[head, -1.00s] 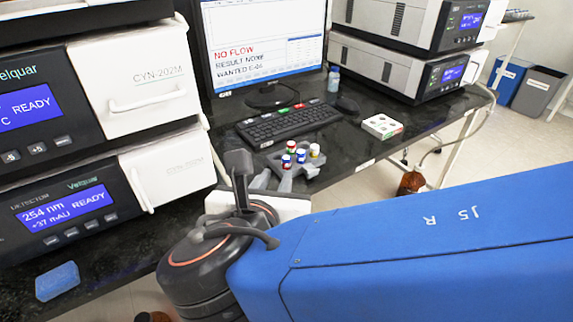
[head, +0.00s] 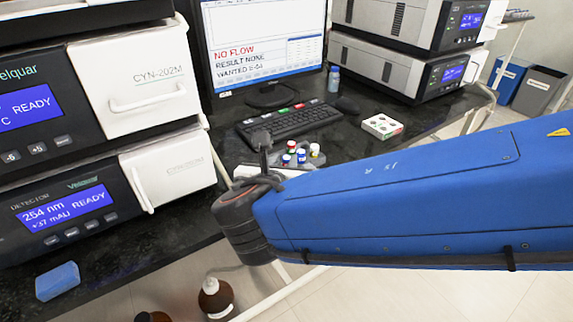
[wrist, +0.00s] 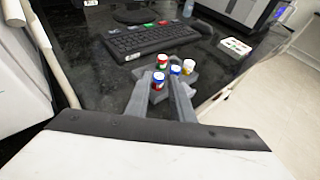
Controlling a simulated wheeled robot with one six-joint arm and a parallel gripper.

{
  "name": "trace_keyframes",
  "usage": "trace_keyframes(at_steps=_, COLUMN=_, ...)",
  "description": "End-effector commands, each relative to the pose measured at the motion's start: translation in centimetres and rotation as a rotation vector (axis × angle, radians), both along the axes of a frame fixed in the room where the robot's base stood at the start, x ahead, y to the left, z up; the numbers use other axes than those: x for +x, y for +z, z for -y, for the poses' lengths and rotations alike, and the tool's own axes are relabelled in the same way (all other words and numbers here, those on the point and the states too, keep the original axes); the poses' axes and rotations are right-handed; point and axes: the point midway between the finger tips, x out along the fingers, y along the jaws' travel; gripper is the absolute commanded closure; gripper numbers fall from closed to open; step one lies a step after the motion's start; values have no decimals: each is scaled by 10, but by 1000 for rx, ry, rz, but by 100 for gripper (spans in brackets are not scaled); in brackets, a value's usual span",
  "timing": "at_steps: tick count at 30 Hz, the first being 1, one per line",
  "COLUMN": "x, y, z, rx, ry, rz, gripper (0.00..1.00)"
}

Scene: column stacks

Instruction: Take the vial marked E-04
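Several small vials stand close together in a grey holder (wrist: 190,75) on the dark bench. In the wrist view one has a red cap (wrist: 162,60), one a yellow and white top (wrist: 188,66), and two have blue markings, a nearer one (wrist: 158,80) and one further right (wrist: 175,71). Their labels are too small to read, so I cannot tell which is E-04. My gripper (wrist: 163,84) is open, its two grey fingers apart and pointing at the vials. The nearest vial shows between the fingertips; contact is not visible. In the head view my wrist hides most of the fingers.
A keyboard (head: 288,122) lies behind the holder, below a monitor (head: 265,45) reading "WANTED E-04". White instrument fronts (head: 168,170) stand close on the left. A small white box (head: 382,126) lies to the right. Brown bottles (head: 215,297) stand on the floor below.

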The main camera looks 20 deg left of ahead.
Motion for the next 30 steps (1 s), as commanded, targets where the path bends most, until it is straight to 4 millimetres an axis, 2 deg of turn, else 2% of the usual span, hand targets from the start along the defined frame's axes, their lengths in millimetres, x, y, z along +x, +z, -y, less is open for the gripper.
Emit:
trace_keyframes(at_steps=8, x=10, y=-7, z=-2, rx=-1, ry=0, rz=-1, gripper=79)
trace_keyframes(at_steps=18, x=45, y=-29, z=-7, rx=-1, ry=-2, rz=-1, gripper=79)
trace_keyframes(at_steps=26, x=48, y=-31, z=-8, rx=-1, ry=0, rz=-2, gripper=79)
trace_keyframes(at_steps=29, x=48, y=-31, z=-8, rx=-1, ry=0, rz=-3, gripper=97)
trace_keyframes(at_steps=30, x=48, y=-31, z=-8, rx=-1, ry=0, rz=-3, gripper=97)
